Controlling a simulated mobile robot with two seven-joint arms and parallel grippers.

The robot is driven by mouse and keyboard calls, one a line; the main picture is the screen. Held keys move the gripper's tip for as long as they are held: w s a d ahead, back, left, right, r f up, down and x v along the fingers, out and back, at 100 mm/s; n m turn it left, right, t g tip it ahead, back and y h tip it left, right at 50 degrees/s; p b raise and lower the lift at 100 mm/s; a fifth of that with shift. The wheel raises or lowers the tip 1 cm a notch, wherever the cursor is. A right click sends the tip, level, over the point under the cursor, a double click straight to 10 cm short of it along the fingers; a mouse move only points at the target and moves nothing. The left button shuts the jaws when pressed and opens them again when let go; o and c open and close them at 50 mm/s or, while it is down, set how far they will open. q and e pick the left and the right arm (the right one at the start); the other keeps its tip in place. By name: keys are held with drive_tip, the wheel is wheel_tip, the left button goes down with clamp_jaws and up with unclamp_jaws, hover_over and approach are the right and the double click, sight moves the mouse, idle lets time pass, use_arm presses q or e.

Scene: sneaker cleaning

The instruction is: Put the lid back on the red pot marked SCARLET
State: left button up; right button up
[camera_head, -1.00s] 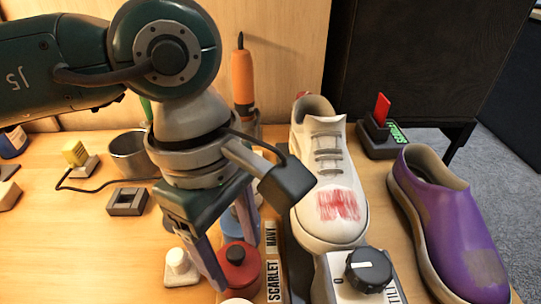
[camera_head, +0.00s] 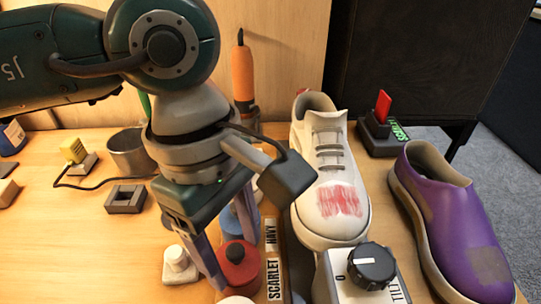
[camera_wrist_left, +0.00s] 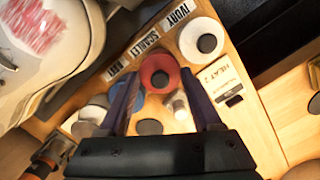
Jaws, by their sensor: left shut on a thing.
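The red pot's round lid (camera_head: 238,264), red with a dark centre, shows beside the SCARLET label (camera_head: 275,279) in the head view. It also shows as a red ring with a dark middle in the wrist view (camera_wrist_left: 160,64). My left gripper (camera_wrist_left: 160,74) points down with one finger on either side of it and is shut on it. The lid is over the red pot's place; the pot beneath is mostly hidden, so I cannot tell whether the lid is fully seated. My right gripper is not in view.
A white pot (camera_wrist_left: 198,30) and a blue pot (camera_head: 230,222) flank the red one. A small white object (camera_head: 179,264) stands close left. The white sneaker (camera_head: 327,210) and dial box (camera_head: 340,285) are to the right. Table at left front is clear.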

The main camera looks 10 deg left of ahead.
use_arm(q)
drive_tip(key=o, duration=1.4)
drive_tip(key=shift+r, duration=0.15)
drive_tip(key=shift+r+p, duration=2.6)
drive_tip(key=shift+r, duration=0.8)
drive_tip(key=shift+c, duration=0.2)
clamp_jaws()
drive_tip(key=shift+f, duration=0.25)
